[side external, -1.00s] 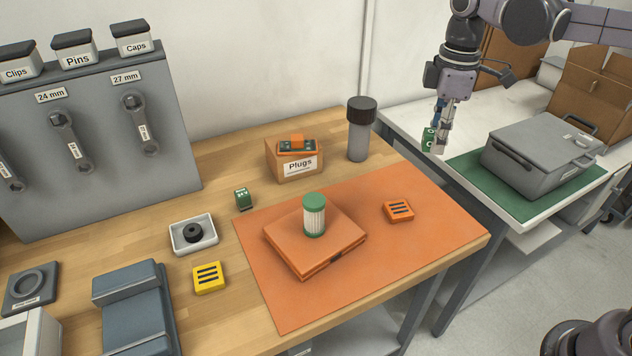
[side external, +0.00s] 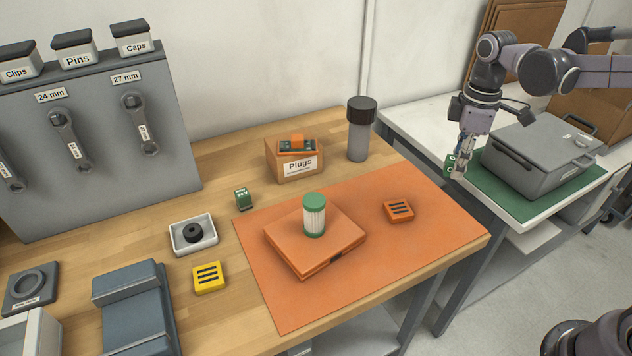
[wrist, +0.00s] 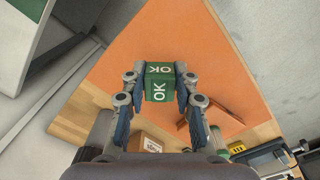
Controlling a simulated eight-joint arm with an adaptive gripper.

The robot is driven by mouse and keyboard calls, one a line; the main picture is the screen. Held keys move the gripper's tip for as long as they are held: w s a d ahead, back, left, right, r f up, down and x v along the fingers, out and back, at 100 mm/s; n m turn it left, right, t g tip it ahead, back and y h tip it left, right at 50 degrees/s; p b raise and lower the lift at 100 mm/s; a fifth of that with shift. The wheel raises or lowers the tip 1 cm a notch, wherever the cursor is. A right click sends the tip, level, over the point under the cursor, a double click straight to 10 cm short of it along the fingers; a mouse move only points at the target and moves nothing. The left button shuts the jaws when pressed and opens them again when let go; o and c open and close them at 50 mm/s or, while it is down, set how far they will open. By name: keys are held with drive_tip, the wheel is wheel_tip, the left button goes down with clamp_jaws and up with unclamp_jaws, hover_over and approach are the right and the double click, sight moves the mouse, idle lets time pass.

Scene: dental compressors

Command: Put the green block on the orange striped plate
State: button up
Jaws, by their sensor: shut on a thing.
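My gripper (side external: 459,163) is shut on a green block (wrist: 158,85) marked OK, which sits between both fingertips in the wrist view. In the side view the held block (side external: 451,165) is in the air near the front left of the white side table. The orange striped plate (side external: 399,211), small with dark stripes, lies on the orange mat's right part, to the left of and below my gripper in the picture. Nothing is on it. A second small green block (side external: 243,199) with white marks stands on the wooden table.
A large orange box (side external: 315,240) bears a green-capped white cylinder (side external: 314,216) on the orange mat (side external: 430,235). A yellow striped plate (side external: 209,277), a Plugs box (side external: 294,160) and a dark-capped grey cylinder (side external: 359,135) stand around. A grey case (side external: 542,152) is beside my gripper.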

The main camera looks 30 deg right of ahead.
hover_over(403, 209)
wheel_tip(403, 209, down, 6)
drive_tip(key=shift+r, duration=0.25)
drive_tip(key=shift+f, duration=2)
drive_tip(key=shift+f, duration=0.2)
drive_tip(key=o, duration=0.9)
drive_tip(key=shift+o, duration=0.2)
drive_tip(key=shift+r, duration=0.1)
